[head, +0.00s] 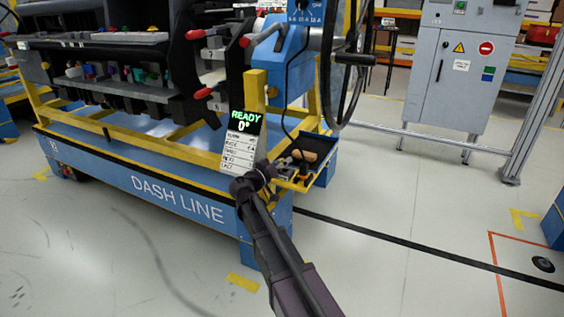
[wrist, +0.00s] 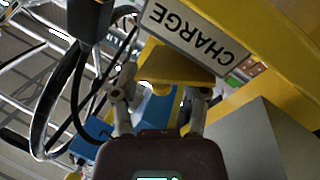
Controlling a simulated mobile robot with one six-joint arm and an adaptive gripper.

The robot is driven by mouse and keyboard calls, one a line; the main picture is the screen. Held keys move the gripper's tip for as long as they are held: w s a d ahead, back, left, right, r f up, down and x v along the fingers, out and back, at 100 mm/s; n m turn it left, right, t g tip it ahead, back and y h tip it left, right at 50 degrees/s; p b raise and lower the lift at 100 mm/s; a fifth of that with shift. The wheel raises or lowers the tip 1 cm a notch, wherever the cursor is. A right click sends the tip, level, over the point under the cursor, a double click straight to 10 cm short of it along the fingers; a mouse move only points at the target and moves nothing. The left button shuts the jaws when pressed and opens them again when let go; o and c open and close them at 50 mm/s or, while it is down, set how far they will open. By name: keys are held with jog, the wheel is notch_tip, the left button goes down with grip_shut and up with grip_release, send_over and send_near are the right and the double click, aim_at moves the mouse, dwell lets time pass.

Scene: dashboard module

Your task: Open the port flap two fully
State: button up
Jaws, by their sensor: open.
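In the head view my gripper (head: 262,172) is at the right end of the blue and yellow dash line cart, just under a small READY 0° display (head: 244,124). In the wrist view my gripper (wrist: 160,88) is open, with its two fingers apart. A yellow tab-like piece (wrist: 168,66) lies beyond and between the fingertips, under a white CHARGE label (wrist: 196,34). I cannot tell whether this piece touches a finger. No flap marked two can be made out in either view, so I cannot tell its state.
The cart (head: 150,185) carries the dashboard module (head: 110,65). A small tray (head: 308,150) sticks out right of my gripper. A steering wheel (head: 345,60) hangs above it. A grey cabinet (head: 460,70) stands at back right. The floor in front is clear.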

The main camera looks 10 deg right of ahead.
jog(key=shift+s+d+f+m+g, duration=0.1)
jog(key=shift+d+f+m+g, duration=0.1)
jog(key=shift+m, duration=0.3)
jog(key=shift+s+d+f+m+g, duration=0.1)
jog(key=shift+m+g, duration=0.1)
jog(key=shift+m, duration=0.3)
jog(key=shift+s+a, duration=0.3)
jog(key=v, duration=1.3)
jog(key=shift+d, duration=0.1)
jog(key=s+d+f+n+g+y+p, duration=0.2)
jog(key=s+d+f+g+y+p, duration=0.25)
jog(key=s+d, duration=0.25)
jog(key=s+d+f+n+g+y+p, duration=0.1)
jog(key=s+d+f+g+y+p, duration=0.2)
jog(key=s+d+g+y+p, duration=0.25)
jog(key=s+a+n+g+y+p, duration=0.1)
jog(key=s+n+y, duration=0.2)
jog(key=s, duration=0.5)
jog(key=shift+s+y, duration=0.2)
jog(key=shift+y, duration=0.5)
jog(key=shift+a+r, duration=0.1)
jog(key=shift+a, duration=0.05)
